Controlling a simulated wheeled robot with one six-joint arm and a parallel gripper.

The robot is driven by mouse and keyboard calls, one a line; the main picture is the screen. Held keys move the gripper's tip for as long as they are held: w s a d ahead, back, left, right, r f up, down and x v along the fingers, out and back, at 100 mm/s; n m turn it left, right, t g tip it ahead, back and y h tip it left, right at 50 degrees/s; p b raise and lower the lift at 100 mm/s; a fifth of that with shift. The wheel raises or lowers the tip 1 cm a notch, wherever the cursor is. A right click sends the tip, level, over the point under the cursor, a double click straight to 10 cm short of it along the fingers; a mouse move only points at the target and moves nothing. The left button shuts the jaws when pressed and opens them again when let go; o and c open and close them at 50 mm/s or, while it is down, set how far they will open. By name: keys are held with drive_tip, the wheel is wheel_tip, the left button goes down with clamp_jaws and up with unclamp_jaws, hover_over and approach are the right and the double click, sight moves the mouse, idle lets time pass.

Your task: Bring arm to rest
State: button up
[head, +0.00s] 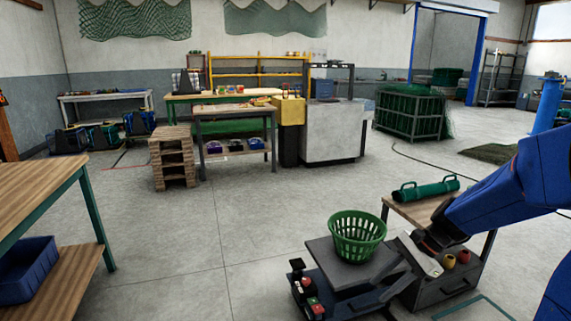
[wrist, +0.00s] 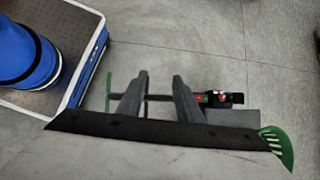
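My blue arm (head: 505,195) reaches in from the right in the head view. My gripper (wrist: 160,82) shows in the wrist view with its two grey fingers well apart. Bare floor and part of a dark frame show between and beyond the fingers, and nothing is held. In the head view the gripper end is beside the wooden-topped stand, and its fingers are hard to make out there. A green basket (head: 357,236) stands upright on a grey platform (head: 325,256), left of the gripper. Its edge also shows in the wrist view (wrist: 281,147).
A green cylinder with handles (head: 425,189) lies on the wooden-topped stand (head: 415,209). Red and yellow round items (head: 456,258) sit close by the gripper end. A wooden table (head: 35,190) with a blue bin (head: 27,268) stands at left. The floor in the middle is clear.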

drive_tip(key=s+d+r+n+t+h, duration=0.1)
drive_tip(key=s+r+n+t+h, duration=0.1)
drive_tip(key=s+n, duration=0.5)
drive_tip(key=s+d+r+n+t+h, duration=0.1)
drive_tip(key=s+r+n+h, duration=0.4)
drive_tip(key=s, duration=0.8)
drive_tip(key=r+n+t, duration=0.1)
drive_tip(key=n, duration=0.2)
drive_tip(key=shift+s+d+r+t, duration=0.15)
drive_tip(key=shift+s+r+t, duration=0.05)
drive_tip(key=shift+t, duration=0.1)
